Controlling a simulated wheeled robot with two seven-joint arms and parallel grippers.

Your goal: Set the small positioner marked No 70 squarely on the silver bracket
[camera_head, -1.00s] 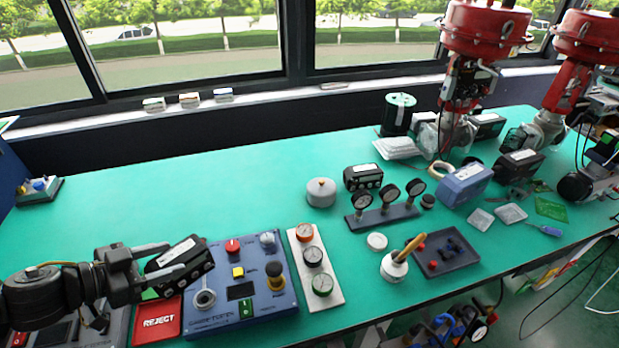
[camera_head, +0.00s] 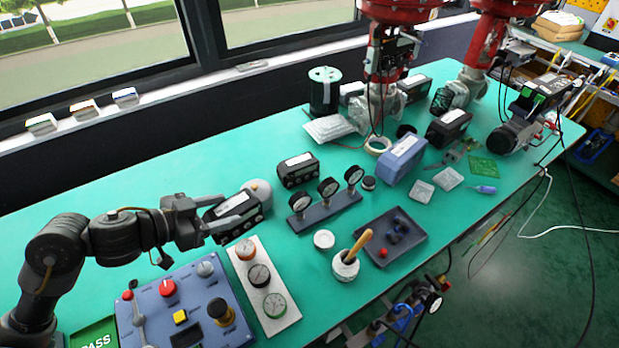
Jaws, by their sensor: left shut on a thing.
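My left gripper (camera_head: 217,216) is shut on a small black positioner (camera_head: 240,214) with a white label on top. It holds it tilted, above the table and behind the gauge panel. The label is too small to read, so I cannot confirm No 70. A similar black positioner (camera_head: 298,171) stands on the table behind the gauge stand. A larger black box (camera_head: 448,128) and a blue-grey box (camera_head: 403,160) stand farther right, near the red-topped valves (camera_head: 382,90). I cannot make out the silver bracket clearly. My right gripper is not in view.
A gauge panel (camera_head: 247,252) and blue control box (camera_head: 155,307) lie in front of my left gripper. A three-gauge stand (camera_head: 325,211), a white pot with a brush (camera_head: 346,266) and a dark tray (camera_head: 418,256) lie to the right. The green table (camera_head: 110,190) is clear at back left.

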